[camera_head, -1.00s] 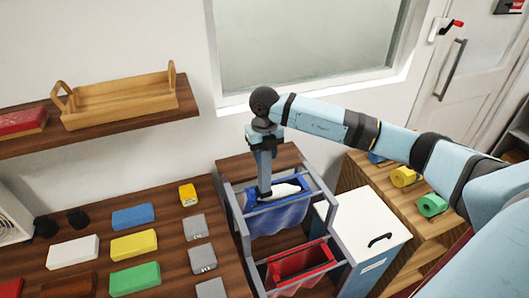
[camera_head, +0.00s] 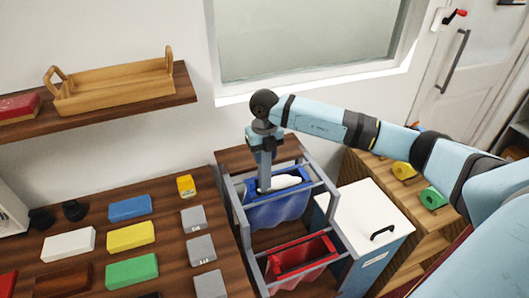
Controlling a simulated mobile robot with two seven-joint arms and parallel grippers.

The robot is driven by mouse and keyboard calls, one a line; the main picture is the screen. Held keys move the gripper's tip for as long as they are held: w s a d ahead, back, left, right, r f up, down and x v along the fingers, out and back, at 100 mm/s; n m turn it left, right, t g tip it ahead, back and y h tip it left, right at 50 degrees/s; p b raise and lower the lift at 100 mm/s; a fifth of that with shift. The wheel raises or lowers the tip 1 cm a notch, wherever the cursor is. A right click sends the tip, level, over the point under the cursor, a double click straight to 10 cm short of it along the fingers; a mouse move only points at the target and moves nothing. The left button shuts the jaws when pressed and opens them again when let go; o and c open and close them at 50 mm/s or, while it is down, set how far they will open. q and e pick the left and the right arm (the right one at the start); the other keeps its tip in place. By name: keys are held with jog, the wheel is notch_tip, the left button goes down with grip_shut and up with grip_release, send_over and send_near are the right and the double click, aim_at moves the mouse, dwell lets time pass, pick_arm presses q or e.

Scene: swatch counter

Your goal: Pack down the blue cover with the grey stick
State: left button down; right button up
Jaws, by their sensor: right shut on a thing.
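The blue cover (camera_head: 284,211) hangs like an open bag from the far part of a grey frame. A white thing (camera_head: 288,182) shows in its mouth. My right gripper (camera_head: 264,156) points down above the left part of this mouth and is shut on the grey stick (camera_head: 264,176). The stick is upright and its lower end reaches into the mouth of the cover. Whether its tip presses on the contents is hard to tell. My left gripper is out of view.
The grey frame (camera_head: 238,229) has bars around the blue cover and a red bag (camera_head: 302,269) nearer me. A white-topped bin (camera_head: 362,217) stands close on the right. The wooden counter (camera_head: 165,212) at left carries several coloured blocks. A wall shelf (camera_head: 130,111) holds a wooden tray.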

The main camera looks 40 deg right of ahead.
aim_at(264, 164)
jog(key=shift+f+b, duration=1.4)
jog(key=shift+f, duration=0.8)
jog(key=shift+r, duration=0.1)
jog(key=shift+r+p, duration=1.75)
jog(key=shift+r, duration=1.15)
jog(key=shift+r+p, duration=1.4)
jog(key=shift+r, duration=1.25)
jog(key=shift+s+f, duration=0.1)
